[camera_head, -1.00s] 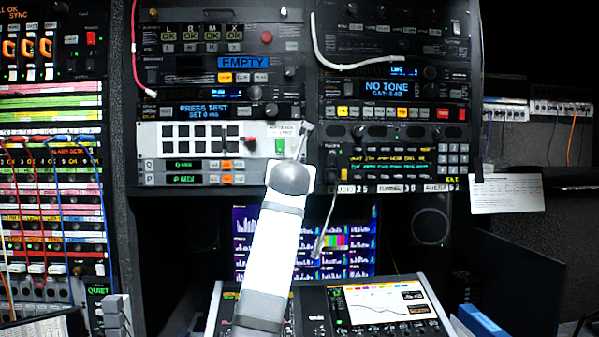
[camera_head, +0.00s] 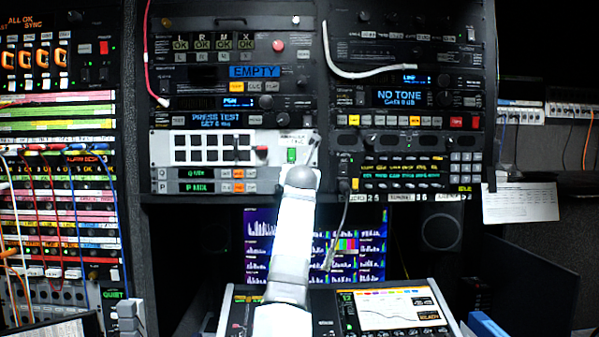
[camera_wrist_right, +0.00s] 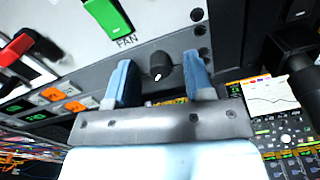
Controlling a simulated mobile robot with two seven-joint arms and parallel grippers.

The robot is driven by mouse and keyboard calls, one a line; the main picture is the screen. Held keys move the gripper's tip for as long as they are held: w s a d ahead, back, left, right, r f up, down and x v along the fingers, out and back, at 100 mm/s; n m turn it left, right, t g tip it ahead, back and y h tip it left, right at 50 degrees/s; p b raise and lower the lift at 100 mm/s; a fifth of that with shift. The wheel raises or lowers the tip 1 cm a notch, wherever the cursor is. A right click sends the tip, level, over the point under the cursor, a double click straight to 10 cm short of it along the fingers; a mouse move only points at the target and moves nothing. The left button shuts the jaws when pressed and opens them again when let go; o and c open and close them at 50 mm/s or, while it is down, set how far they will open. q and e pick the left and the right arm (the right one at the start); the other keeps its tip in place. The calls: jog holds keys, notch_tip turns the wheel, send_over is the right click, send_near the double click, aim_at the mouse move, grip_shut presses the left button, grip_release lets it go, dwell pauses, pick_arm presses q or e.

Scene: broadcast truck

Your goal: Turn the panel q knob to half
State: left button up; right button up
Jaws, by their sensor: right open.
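A dark round knob (camera_wrist_right: 160,66) with a small white mark on its lower edge sits on the pale panel in the right wrist view. My right gripper (camera_wrist_right: 161,78) is open, with one blue finger on each side of this knob. I see no clear contact between the fingers and the knob. In the head view, my right arm reaches up to the lower right of the white panel (camera_head: 160,150), and its gripper hides the knob there. Below are rows marked Q (camera_head: 162,173) and P (camera_head: 162,187). My left gripper is not in view.
A green FAN switch (camera_wrist_right: 108,15) is just above the knob, and a red-capped control (camera_wrist_right: 15,48) is at the left. A hanging cable (camera_head: 338,235) lies right of my arm. A console (camera_head: 395,310) and a screen (camera_head: 258,228) are below the rack.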

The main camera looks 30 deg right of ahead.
jog(key=shift+w+d, duration=0.1)
jog(key=shift+w, duration=0.05)
jog(key=shift+c, duration=0.5)
grip_shut()
